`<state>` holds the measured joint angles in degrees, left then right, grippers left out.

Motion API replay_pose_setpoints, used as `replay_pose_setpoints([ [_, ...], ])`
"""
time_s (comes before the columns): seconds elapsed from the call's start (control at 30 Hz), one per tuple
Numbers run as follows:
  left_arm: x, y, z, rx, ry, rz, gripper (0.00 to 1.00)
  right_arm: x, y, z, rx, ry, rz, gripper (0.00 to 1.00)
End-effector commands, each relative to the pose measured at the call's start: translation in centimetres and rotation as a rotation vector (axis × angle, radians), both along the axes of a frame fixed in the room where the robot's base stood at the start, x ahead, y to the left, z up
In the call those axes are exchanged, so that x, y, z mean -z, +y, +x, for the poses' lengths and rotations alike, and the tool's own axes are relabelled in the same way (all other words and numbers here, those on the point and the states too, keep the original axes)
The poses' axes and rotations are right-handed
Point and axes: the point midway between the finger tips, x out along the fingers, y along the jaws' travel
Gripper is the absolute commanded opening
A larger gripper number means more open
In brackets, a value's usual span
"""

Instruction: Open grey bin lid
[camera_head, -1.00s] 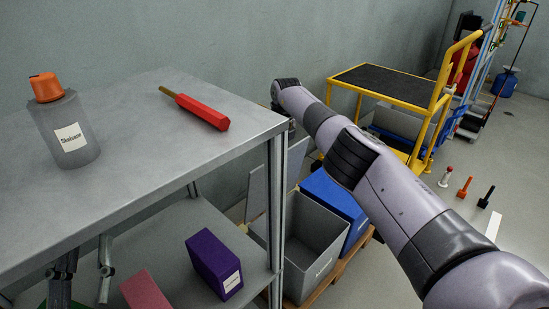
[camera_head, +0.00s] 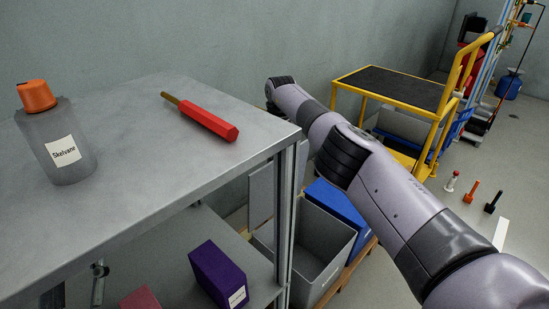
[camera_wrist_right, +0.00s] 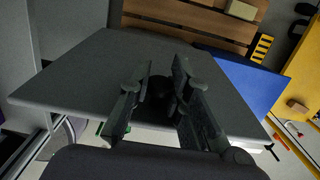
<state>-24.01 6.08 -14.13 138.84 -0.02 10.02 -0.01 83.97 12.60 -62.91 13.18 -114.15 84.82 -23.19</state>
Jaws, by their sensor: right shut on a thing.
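In the right wrist view the lid (camera_wrist_right: 80,80) fills the middle as a flat grey panel. My right gripper (camera_wrist_right: 160,85) has its fingers on either side of a dark round knob (camera_wrist_right: 168,86) and is shut on it. In the head view the right gripper is hidden behind the shelf.
The metal shelf (camera_head: 130,130) carries a grey bottle (camera_head: 66,145) and a red-handled tool (camera_head: 207,122). A purple box (camera_head: 217,274) is on its lower level. A blue bin (camera_head: 338,207) stands beside the grey bin. A yellow cart (camera_head: 398,88) is behind.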

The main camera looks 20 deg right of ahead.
Motion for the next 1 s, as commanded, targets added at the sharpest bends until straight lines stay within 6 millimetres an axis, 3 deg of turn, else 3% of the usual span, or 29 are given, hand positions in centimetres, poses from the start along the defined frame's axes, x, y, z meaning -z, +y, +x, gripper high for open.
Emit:
replay_pose_setpoints([
  [0.43, 0.00, -0.02, -0.01, 0.001, -0.001, -0.001, 0.37, 0.19, -0.09, -0.18, 0.002, 0.008, -0.002, 0.00],
  [0.47, 0.00, -0.02, -0.01, 0.001, -0.001, -0.001, 0.37, 0.18, -0.08, -0.18, 0.002, 0.008, -0.002, 0.20],
  [0.5, 0.00, -0.02, -0.01, 0.001, -0.001, -0.001, 0.37, 0.16, -0.09, -0.16, 0.002, 0.007, -0.002, 0.22],
  [0.77, -0.03, -0.03, 0.01, 0.001, -0.001, -0.001, 0.37, 0.00, -0.04, -0.05, 0.001, 0.002, -0.002, 0.40],
  [1.0, -0.14, -0.04, 0.02, 0.001, -0.003, -0.001, 0.37, -0.06, -0.02, -0.01, 0.000, 0.001, -0.001, 0.40],
])
